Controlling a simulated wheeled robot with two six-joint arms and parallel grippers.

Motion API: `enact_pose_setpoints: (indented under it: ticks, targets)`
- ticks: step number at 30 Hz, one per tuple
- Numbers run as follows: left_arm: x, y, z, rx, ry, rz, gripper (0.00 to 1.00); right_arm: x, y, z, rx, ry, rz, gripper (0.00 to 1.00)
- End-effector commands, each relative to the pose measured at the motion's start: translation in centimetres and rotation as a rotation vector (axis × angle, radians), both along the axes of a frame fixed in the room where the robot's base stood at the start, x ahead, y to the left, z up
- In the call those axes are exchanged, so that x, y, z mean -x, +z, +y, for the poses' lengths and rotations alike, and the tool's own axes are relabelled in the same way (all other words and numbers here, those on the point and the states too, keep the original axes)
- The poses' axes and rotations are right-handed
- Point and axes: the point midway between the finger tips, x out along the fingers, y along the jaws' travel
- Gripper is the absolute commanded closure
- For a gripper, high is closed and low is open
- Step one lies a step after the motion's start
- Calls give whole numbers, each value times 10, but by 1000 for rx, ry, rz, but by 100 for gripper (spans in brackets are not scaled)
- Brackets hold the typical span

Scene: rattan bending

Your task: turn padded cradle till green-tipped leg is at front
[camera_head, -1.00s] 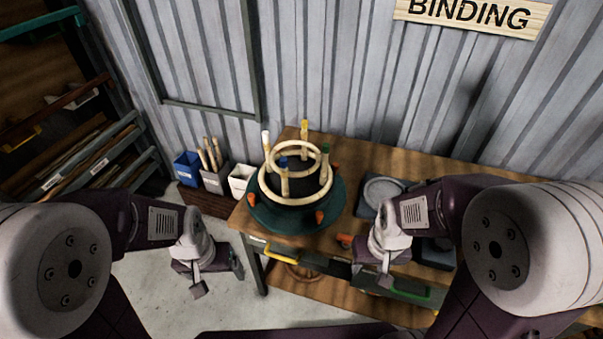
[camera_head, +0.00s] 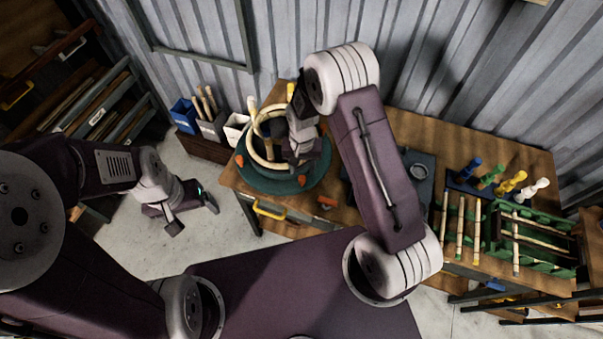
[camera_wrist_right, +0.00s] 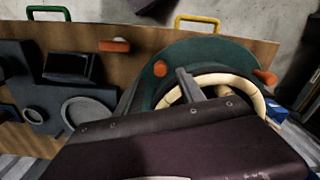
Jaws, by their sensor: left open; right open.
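The padded cradle (camera_head: 262,181) is a round dark green base with orange knobs on the bench, holding cream rattan rings (camera_head: 257,150) on upright legs. My right arm hides the other legs, so I cannot place the green tip. My right gripper (camera_head: 304,155) is open over the cradle's right part; the wrist view shows a finger in front of the ring (camera_wrist_right: 247,86). I cannot tell whether it touches. My left gripper (camera_head: 192,214) is open and empty over the floor.
Bins with sticks (camera_head: 207,122) stand left of the bench. A dark tool board (camera_head: 421,170), coloured-handled tools (camera_head: 490,178) and a green rack (camera_head: 535,245) lie to the right. A yellow handle (camera_head: 270,211) is on the bench front. A corrugated wall stands behind.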

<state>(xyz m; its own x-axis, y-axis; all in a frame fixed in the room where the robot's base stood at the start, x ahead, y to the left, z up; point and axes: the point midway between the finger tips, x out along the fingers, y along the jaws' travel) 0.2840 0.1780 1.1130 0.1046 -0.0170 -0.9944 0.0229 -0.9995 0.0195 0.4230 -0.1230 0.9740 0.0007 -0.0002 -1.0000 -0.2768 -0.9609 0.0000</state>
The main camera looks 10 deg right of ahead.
Motion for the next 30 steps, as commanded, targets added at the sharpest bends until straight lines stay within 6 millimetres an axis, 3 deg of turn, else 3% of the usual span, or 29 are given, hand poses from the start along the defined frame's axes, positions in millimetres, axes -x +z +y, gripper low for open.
enact_pose_setpoints:
  ticks: [9, 19, 20, 24, 30]
  targets:
    - [0, 15, 0, 0, 0, -1, 15, 0, -54, 0, 0, 0, 0, 54]
    - [0, 15, 0, 0, 0, -1, 15, -1, -62, 0, -1, 0, -1, 54]
    - [0, 15, 0, 0, 0, -1, 15, -1, -62, 0, -1, 0, -1, 59]
    - [0, 15, 0, 0, 0, -1, 15, 0, -61, 0, -1, 0, -1, 98]
    - [0, 15, 0, 0, 0, -1, 15, 0, -61, 0, 0, 1, -1, 100]
